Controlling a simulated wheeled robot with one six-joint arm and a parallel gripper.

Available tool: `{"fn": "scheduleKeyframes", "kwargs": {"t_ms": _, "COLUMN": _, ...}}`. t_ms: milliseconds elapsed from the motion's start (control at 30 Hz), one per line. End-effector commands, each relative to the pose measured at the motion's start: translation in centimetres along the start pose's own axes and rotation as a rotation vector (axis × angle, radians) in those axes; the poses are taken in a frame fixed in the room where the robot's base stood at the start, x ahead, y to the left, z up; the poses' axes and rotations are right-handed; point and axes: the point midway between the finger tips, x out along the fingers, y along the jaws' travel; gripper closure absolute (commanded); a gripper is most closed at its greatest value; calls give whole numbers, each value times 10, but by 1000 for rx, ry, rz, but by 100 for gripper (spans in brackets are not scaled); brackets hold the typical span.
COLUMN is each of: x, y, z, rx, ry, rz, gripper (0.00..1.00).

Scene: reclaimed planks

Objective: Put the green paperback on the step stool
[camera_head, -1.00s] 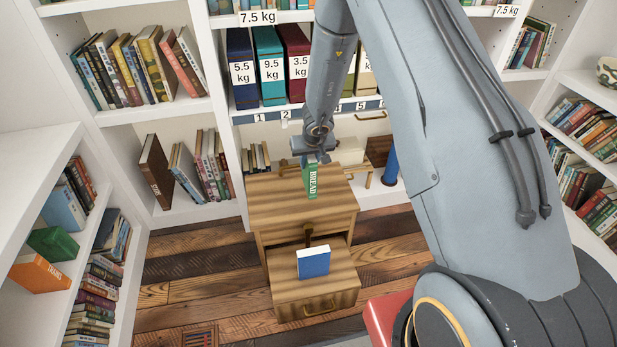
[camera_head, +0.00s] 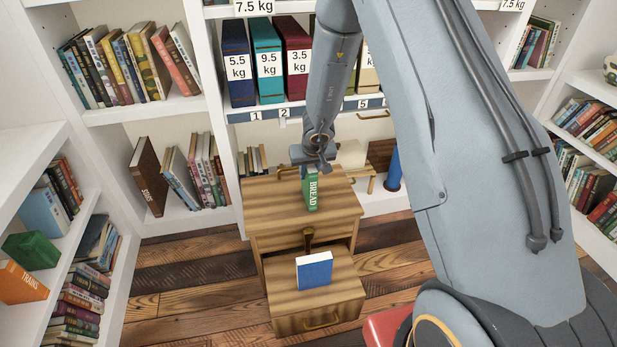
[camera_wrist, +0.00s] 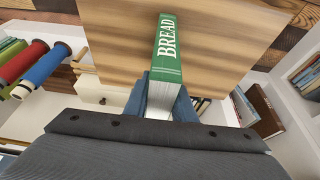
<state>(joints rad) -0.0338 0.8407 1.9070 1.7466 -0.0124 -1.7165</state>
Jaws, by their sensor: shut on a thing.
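The green paperback (camera_head: 310,191), with BREAD on its spine, is upright between the jaws of my gripper (camera_head: 312,166). My gripper is shut on its upper end from above. In the wrist view the green paperback (camera_wrist: 167,50) points away from the jaws, over the wooden top. The step stool (camera_head: 275,205) is wooden, with an upper top and a lower front step or drawer. The book is over or on the upper top; I cannot tell whether its lower edge touches.
A blue book (camera_head: 314,272) stands on the lower front part of the wooden piece. Shelves of books (camera_head: 105,75) rise at the left and right. A blue cylinder (camera_head: 393,172) stands behind on the right. The upper top around the green book is bare.

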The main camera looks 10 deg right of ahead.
Motion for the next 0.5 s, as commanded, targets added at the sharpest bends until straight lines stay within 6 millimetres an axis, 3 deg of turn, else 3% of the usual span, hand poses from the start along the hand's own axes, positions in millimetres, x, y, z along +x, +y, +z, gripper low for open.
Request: {"fn": "scheduleKeyframes", "kwargs": {"t_ms": 500, "x": 4, "y": 0, "z": 0, "rx": -1, "ry": 2, "rz": 0, "gripper": 100}}
